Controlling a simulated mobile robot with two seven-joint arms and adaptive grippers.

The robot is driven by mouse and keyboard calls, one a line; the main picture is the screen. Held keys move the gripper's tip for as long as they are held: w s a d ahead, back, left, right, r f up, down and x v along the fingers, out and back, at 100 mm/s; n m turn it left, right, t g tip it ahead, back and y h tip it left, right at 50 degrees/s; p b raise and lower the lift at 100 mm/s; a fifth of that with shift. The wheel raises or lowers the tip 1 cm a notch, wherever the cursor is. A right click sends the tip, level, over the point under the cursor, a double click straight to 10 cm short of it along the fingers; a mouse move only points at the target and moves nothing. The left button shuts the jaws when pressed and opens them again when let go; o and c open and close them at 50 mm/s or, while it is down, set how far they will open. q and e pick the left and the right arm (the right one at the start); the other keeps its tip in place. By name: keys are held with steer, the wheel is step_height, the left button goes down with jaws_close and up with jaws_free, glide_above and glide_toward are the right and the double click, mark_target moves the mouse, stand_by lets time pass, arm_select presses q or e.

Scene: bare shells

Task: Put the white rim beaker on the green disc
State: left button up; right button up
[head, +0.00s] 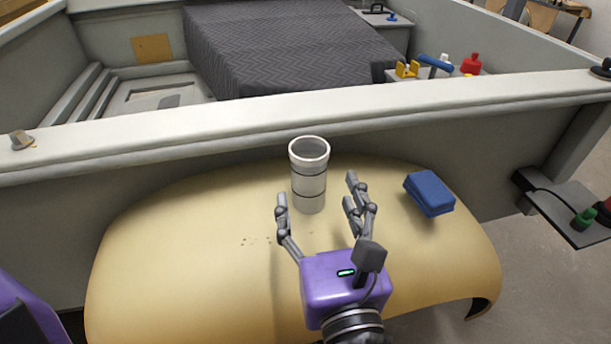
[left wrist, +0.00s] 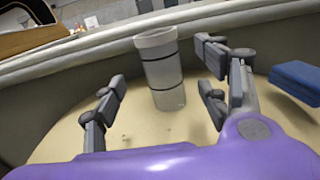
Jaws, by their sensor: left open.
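The white rim beaker (head: 309,178) stands upright on the curved yellow panel, a pale cylinder with thin dark bands and an open top. It also shows in the left wrist view (left wrist: 162,72), between the finger lines. My left gripper (head: 318,197) is open, with its fingers pointing at the beaker, one on each side of its line. I see clear space beside the beaker on both sides and no grip on it. I see no green disc in either view. My right gripper is not in view.
A blue block (head: 429,192) lies on the yellow panel (head: 190,250) to the right of the beaker. A pale wall edge (head: 220,122) runs behind the panel. A shelf with a green-topped item (head: 585,219) is at the far right. The panel's left side is clear.

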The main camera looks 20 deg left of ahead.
mark_target(312, 182)
arm_select(q)
steer(key=shift+w+a, duration=0.1)
steer(key=shift+w, duration=0.45)
steer(key=p+x, duration=0.2)
steer(key=x, duration=0.4)
steer(key=shift+a+f, duration=0.15)
steer(key=shift+a, duration=0.1)
steer(key=shift+w+f+p, duration=0.1)
steer(key=shift+w+p, duration=0.15)
steer(key=shift+p, duration=0.05)
steer(key=shift+s, duration=0.1)
steer(key=shift+c, duration=1)
steer(key=c, duration=1.2)
